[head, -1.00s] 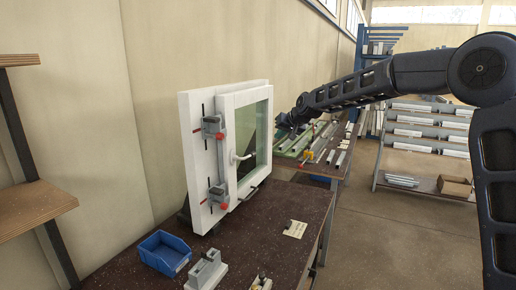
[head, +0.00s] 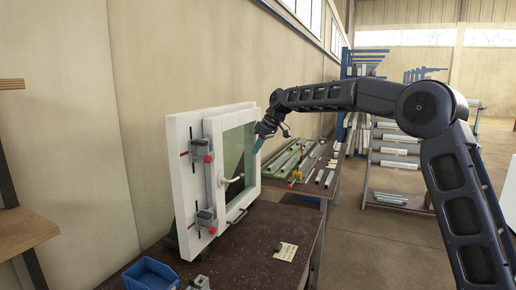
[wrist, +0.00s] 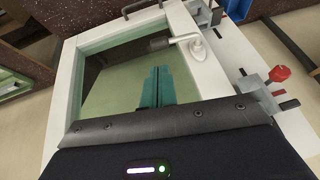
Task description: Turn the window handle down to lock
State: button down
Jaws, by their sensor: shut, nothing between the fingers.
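The window (head: 181,150), a white frame with a greenish glass pane, stands upright on the dark bench. Its white handle (head: 230,180) sticks out roughly level to the right from its base on the frame. In the wrist view the handle (wrist: 182,40) lies above and right of the fingers, with a darker grip end. My gripper (head: 257,146) has teal fingers and is right of and above the handle, in front of the pane. In the wrist view my gripper (wrist: 158,72) is shut and empty, with the handle clear of the fingertips.
Two clamps with red knobs, an upper one (head: 200,150) and a lower one (head: 205,217), sit on the frame's left side. A blue bin (head: 150,274) and a paper label (head: 286,251) lie on the bench (head: 250,250). Another bench with profiles (head: 305,160) stands behind.

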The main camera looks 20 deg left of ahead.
aim_at(243, 175)
jog(key=x, duration=1)
jog(key=shift+a+f, duration=0.15)
jog(key=shift+f, duration=0.1)
jog(key=shift+w+f+g, duration=0.1)
jog(key=shift+f+g, duration=0.2)
jog(key=s+f+m+g+y, duration=0.2)
jog(key=s+f+m+g, duration=0.3)
jog(key=f+g, duration=0.5)
jog(key=shift+f+g+y, duration=0.2)
jog(key=shift+g+y, duration=0.2)
jog(key=shift+g, duration=1.7)
jog(key=v, duration=1.4)
